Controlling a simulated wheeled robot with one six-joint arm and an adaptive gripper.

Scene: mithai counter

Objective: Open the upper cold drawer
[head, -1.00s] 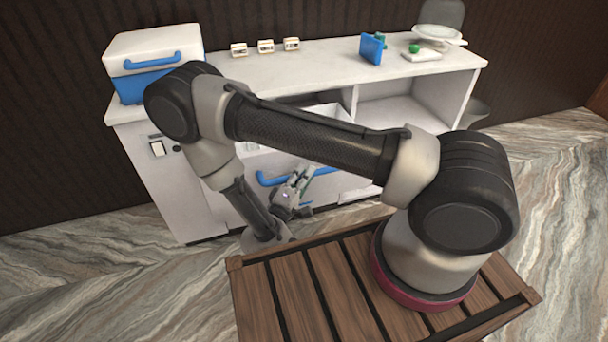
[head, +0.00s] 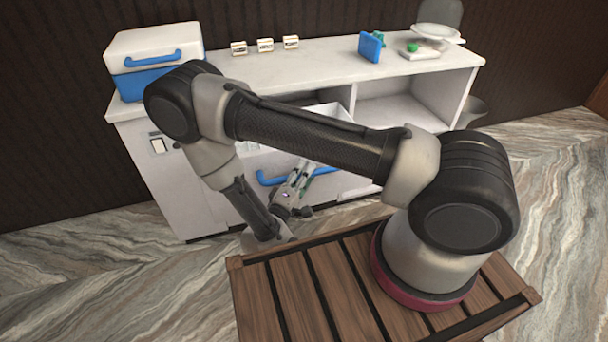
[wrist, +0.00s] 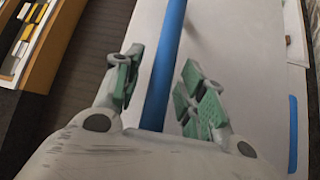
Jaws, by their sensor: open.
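The upper cold drawer (head: 350,186) stands pulled out from the white counter, its open top partly showing behind my arm. Its blue bar handle (head: 268,180) runs along the front. My gripper (head: 306,172) is at the front of this drawer, over the middle of the handle. In the wrist view the blue handle (wrist: 168,50) runs between the two green-padded fingers of my gripper (wrist: 160,90). The fingers are open, with gaps visible beside the bar. The white drawer front (wrist: 235,40) lies behind them. My arm hides much of the drawer.
A blue and white cool box (head: 150,85) stands at the counter's left end. Small labelled cards (head: 265,45), a blue tablet-like stand (head: 370,46) and a scale (head: 437,32) are on the counter top (head: 320,55). A second blue strip (wrist: 292,130) shows in the wrist view.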

